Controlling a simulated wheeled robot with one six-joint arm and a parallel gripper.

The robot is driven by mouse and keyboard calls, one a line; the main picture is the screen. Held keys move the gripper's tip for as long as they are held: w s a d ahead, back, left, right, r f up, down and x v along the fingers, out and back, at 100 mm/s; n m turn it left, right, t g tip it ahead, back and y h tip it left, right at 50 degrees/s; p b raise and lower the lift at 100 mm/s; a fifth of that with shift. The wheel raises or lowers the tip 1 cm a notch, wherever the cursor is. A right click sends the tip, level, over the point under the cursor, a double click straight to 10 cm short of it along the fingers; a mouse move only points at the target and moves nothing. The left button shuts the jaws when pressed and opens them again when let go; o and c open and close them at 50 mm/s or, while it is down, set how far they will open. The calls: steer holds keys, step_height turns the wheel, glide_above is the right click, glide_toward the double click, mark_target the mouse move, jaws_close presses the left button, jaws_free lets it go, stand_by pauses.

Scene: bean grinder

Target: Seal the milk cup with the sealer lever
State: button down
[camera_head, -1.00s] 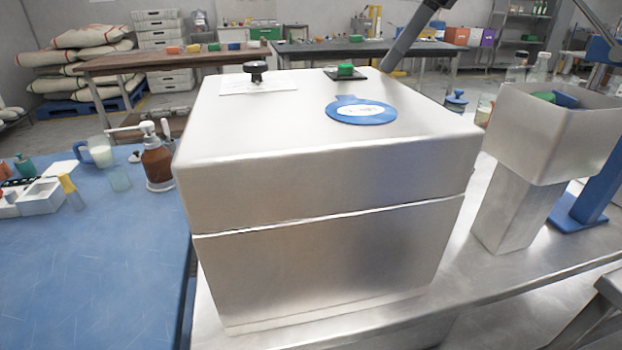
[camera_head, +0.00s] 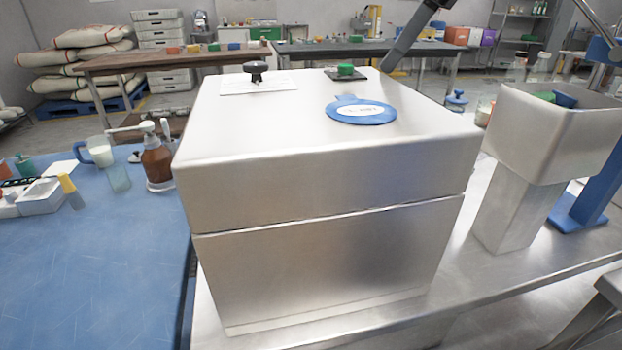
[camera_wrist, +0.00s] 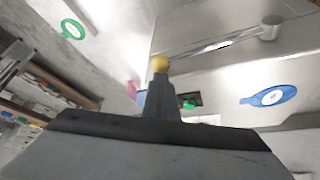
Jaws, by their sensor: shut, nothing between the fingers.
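My gripper (camera_wrist: 161,95) is shut and empty in the wrist view, with a small yellow round thing at its tip; I cannot tell whether they touch. A metal bar with a round end (camera_wrist: 268,28) lies beyond it at the upper right; I cannot tell whether it is the sealer lever. A dark grey bar (camera_head: 408,38) slants down behind the big metal box (camera_head: 330,210) in the head view; I cannot tell whether it is mine. A glass mug of white liquid (camera_head: 100,152) stands on the blue table. A second pale-filled cup (camera_head: 484,112) is partly hidden at right.
The box top carries a blue round label (camera_head: 361,110), a black knob (camera_head: 255,70) and a green block (camera_head: 346,70). A pump bottle (camera_head: 157,165) stands left of the box. A metal hopper (camera_head: 545,130) stands on the right. The steel table's front is clear.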

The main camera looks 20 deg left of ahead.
step_height(320, 180, up, 16)
stand_by(2.1)
steer(key=shift+s, duration=0.1)
stand_by(0.4)
